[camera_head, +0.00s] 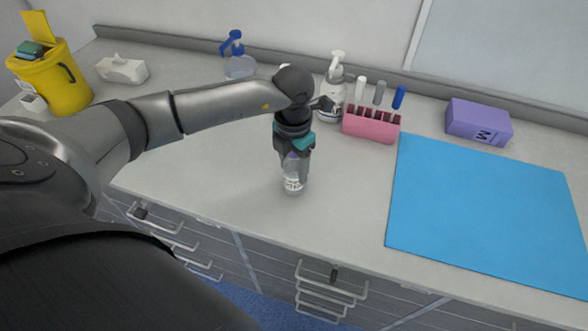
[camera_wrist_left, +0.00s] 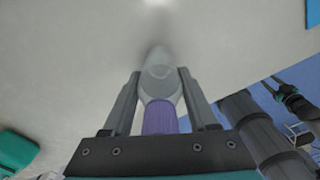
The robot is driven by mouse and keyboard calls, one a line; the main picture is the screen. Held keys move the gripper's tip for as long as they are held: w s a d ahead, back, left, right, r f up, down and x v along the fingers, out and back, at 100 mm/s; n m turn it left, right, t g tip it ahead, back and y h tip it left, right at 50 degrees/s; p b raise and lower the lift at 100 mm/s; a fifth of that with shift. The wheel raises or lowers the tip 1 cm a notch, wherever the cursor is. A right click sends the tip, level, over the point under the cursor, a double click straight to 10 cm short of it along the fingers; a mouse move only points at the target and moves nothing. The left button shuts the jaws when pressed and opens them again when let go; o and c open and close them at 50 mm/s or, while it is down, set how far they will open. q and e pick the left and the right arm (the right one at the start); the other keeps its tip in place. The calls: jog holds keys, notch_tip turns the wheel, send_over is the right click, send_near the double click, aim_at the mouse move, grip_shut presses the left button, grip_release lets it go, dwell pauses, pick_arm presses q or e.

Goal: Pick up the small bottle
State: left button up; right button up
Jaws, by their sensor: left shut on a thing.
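The small bottle (camera_head: 293,177) is clear with a purple cap and stands upright at the front part of the counter in the head view. My left gripper (camera_head: 294,160) comes down on it from above and is shut on its upper part. In the left wrist view the bottle (camera_wrist_left: 160,82) lies between the two fingers of my left gripper (camera_wrist_left: 160,85), with its purple cap nearest the palm. I cannot tell whether the bottle's base touches the counter.
A pink rack (camera_head: 371,126), a white pump bottle (camera_head: 333,95) and a blue-topped spray bottle (camera_head: 238,62) stand behind. A blue mat (camera_head: 480,205) and a purple box (camera_head: 479,121) are at right. A yellow bin (camera_head: 58,80) and tissue box (camera_head: 122,69) are at left.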

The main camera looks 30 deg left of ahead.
pick_arm(q)
grip_shut()
dwell(0.3)
